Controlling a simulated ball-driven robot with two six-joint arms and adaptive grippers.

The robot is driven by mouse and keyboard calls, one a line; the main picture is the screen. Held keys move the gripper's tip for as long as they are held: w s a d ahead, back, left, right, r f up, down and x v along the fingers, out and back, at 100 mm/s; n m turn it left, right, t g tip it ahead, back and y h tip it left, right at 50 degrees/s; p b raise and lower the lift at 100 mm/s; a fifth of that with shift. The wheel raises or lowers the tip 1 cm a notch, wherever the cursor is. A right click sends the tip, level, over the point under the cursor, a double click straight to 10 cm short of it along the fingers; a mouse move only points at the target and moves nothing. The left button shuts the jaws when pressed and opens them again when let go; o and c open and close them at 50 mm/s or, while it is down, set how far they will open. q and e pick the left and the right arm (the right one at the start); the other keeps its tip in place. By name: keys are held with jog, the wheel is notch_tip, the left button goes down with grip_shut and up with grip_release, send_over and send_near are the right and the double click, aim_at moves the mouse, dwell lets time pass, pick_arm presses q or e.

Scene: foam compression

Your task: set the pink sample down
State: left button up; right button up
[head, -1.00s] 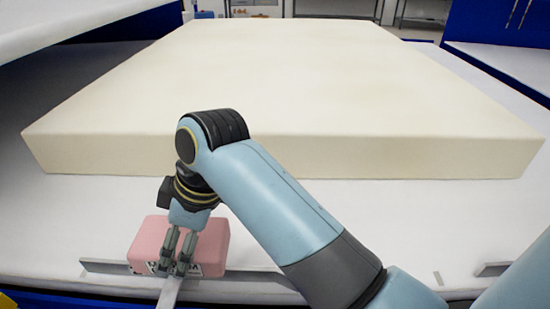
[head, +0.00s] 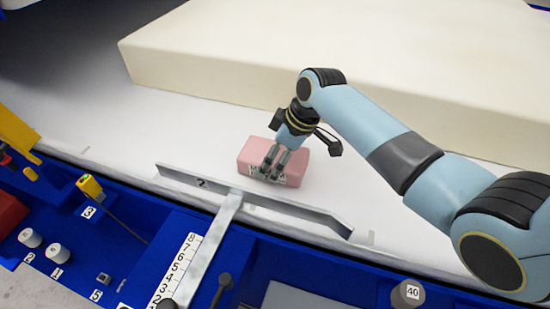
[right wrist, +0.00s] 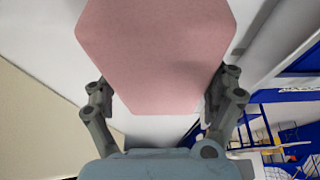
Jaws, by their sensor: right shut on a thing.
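The pink sample (head: 255,155) is a rounded block with dark lettering on its front, over the white table behind the metal rail. My right gripper (head: 276,170) is shut on the sample. In the right wrist view the pink sample (right wrist: 155,50) fills the top middle, with the fingers of my right gripper (right wrist: 158,98) on either side. Whether its underside touches the table cannot be told. My left gripper is in neither current view.
A large cream foam slab (head: 300,45) covers the back of the white table (head: 180,125). A blue front panel (head: 130,225) holds knobs and a lever.

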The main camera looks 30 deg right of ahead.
jog(key=shift+f, duration=0.4)
jog(key=o, duration=0.6)
jog(key=p+v, duration=0.1)
jog(key=v, duration=1.1)
jog(key=shift+r, duration=0.1)
